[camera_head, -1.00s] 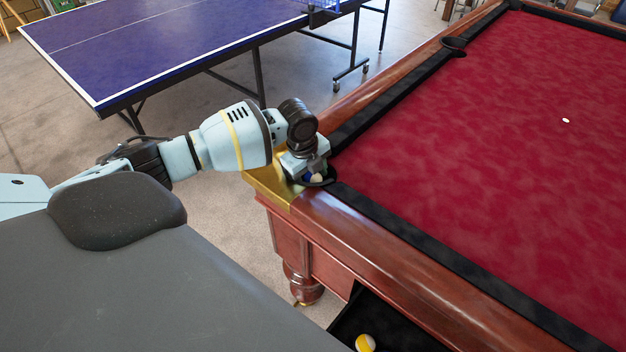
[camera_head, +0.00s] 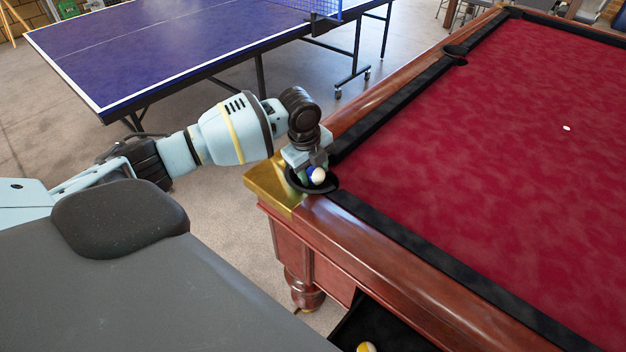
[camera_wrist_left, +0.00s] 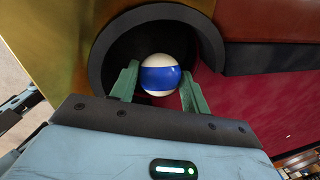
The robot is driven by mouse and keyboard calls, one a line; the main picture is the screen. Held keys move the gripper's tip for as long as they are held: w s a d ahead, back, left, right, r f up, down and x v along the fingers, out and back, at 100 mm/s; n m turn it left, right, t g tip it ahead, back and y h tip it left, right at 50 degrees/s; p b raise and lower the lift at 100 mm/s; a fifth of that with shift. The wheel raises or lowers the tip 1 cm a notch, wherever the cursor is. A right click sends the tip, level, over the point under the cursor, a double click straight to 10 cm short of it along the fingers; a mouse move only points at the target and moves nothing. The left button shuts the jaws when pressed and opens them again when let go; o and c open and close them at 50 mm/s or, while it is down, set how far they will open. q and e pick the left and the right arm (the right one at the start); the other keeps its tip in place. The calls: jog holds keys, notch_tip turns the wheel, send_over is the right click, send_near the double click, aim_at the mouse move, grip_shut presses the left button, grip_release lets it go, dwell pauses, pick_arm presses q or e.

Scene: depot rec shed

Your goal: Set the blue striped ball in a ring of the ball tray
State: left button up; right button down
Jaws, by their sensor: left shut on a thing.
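The blue striped ball (camera_head: 317,175), white with a wide blue band, is at the corner pocket (camera_head: 297,183) of the pool table. My left gripper (camera_head: 312,172) reaches down there and is shut on the ball. In the left wrist view the ball (camera_wrist_left: 160,75) sits between the two green fingers of my left gripper (camera_wrist_left: 160,86), with the dark pocket opening (camera_wrist_left: 107,62) around and behind it. The ball tray is not in view. My right gripper is not in view.
The pool table has red cloth (camera_head: 480,170) and wooden rails (camera_head: 400,258). A yellow striped ball (camera_head: 366,347) lies in a black tray-like opening (camera_head: 385,328) below. A blue table-tennis table (camera_head: 180,45) stands behind, with bare floor (camera_head: 225,205) between.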

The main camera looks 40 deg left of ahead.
aim_at(319, 170)
pick_arm(q)
notch_tip(319, 170, up, 6)
jog(key=shift+f, duration=0.2)
jog(key=shift+s+d+r+n, duration=0.15)
jog(key=shift+s+d+n, duration=0.1)
jog(key=shift+d+n, duration=0.2)
jog(key=s+d+n, duration=0.2)
jog(key=d+n, duration=0.1)
jog(key=s+d+r+n+y, duration=0.1)
jog(key=s+d+n, duration=0.1)
jog(key=d+n, duration=0.1)
jog(key=s+d+r+n, duration=0.1)
jog(key=s+d+n, duration=0.2)
jog(key=shift+r+y, duration=0.2)
jog(key=shift+y, duration=0.2)
jog(key=s+d+r+n+g+y, duration=0.1)
jog(key=s+d+n, duration=0.3)
jog(key=s+n, duration=0.7)
jog(key=shift+s+g, duration=0.25)
jog(key=shift+g, duration=0.35)
jog(key=shift+s+d+r, duration=0.1)
jog(key=shift+d, duration=0.05)
